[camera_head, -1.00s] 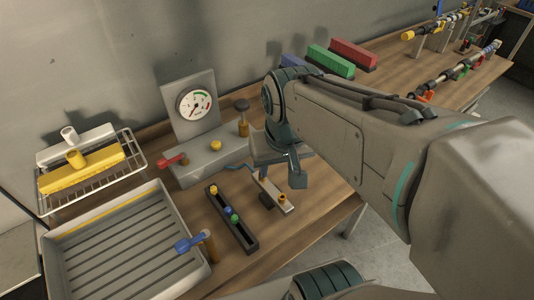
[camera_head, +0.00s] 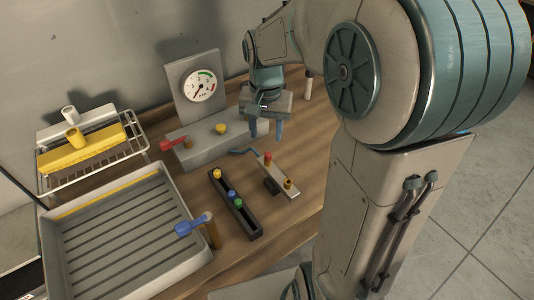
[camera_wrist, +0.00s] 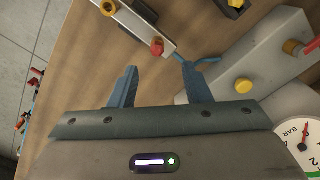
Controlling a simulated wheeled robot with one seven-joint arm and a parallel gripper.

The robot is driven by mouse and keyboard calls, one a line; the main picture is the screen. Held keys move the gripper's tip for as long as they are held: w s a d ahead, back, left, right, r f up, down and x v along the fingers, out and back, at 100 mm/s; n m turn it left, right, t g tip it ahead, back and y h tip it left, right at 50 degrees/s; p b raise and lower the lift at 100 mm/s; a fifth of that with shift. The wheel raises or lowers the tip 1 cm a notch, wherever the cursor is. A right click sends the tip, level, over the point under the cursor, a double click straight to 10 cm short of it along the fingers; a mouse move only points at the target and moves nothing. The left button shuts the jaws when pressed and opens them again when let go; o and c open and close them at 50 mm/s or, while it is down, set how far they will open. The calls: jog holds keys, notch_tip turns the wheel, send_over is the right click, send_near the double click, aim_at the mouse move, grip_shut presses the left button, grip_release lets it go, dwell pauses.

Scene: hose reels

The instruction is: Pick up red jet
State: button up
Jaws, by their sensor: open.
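The red jet (camera_head: 267,158) is a small red piece standing at the far end of a narrow light grey bar (camera_head: 279,176). A brass-coloured jet (camera_head: 288,184) stands at the bar's near end. My gripper (camera_head: 265,131) is open and empty, above the bench beyond the bar's far end. In the wrist view, my gripper (camera_wrist: 158,78) shows two blue fingers spread apart. The red jet (camera_wrist: 157,46) lies ahead of the fingertips, roughly between them and not touched. A blue lever (camera_wrist: 207,60) is close to the right fingertip.
A grey test block (camera_head: 205,150) with a red lever and gauge (camera_head: 199,87) stands behind. A dark holder (camera_head: 234,205) carries yellow, blue and green jets. A ribbed tray (camera_head: 125,240), a blue-handled tool (camera_head: 190,225) and a wire rack (camera_head: 90,165) are at left.

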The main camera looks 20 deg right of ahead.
aim_at(268, 153)
jog(key=f, duration=0.7)
jog(key=shift+d+f+p, duration=0.25)
jog(key=shift+f+p, duration=0.1)
grip_shut()
